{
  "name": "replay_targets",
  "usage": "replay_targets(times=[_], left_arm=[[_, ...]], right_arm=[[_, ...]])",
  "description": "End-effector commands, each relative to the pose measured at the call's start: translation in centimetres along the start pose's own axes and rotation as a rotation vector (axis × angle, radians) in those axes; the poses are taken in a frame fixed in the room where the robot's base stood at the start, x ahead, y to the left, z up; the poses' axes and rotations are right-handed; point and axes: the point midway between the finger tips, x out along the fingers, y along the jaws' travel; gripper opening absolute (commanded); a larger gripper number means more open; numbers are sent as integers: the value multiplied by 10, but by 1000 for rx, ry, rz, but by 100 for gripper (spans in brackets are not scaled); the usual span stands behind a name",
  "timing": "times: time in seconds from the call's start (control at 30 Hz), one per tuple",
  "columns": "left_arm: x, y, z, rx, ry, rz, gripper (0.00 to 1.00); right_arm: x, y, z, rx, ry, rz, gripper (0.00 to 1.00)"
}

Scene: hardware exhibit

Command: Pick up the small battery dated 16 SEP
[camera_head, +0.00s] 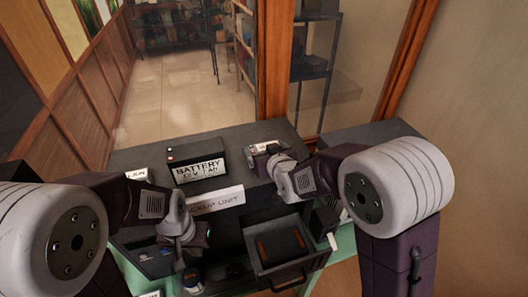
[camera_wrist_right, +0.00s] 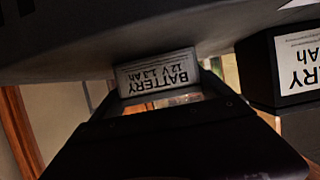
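A small battery marked 12V 1.3Ah (camera_wrist_right: 157,76) shows upside down in the right wrist view, just beyond my right gripper (camera_wrist_right: 160,98). The dark gripper parts reach either side of its label; I cannot tell whether they touch it. In the head view my right gripper (camera_head: 276,167) is at the right part of the dark counter top, beside a small white label (camera_head: 264,147). The date on that label is too small to read. My left gripper (camera_head: 181,253) hangs lower left, in front of the cabinet, and its fingers are unclear.
A larger battery (camera_head: 196,162) stands left of my right gripper, near a card reading JUN (camera_head: 136,174). A sign reading "backup unit" (camera_head: 217,200) is on the cabinet front. An open drawer (camera_head: 293,272) sticks out below. A glass panel with a wooden post (camera_head: 275,60) stands behind.

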Motion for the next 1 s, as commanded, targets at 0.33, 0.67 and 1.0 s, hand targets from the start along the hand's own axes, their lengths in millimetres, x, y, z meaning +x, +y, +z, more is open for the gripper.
replay_targets(times=[0.33,0.67,1.0], left_arm=[[0,0,0,0,0,0,0],[7,0,1,0,0,0,0],[31,-1,3,0,0,0,0]], right_arm=[[0,0,-3,-1,7,0,16],[-11,0,-30,0,12,0,16],[-74,23,-49,-1,15,2,16]])
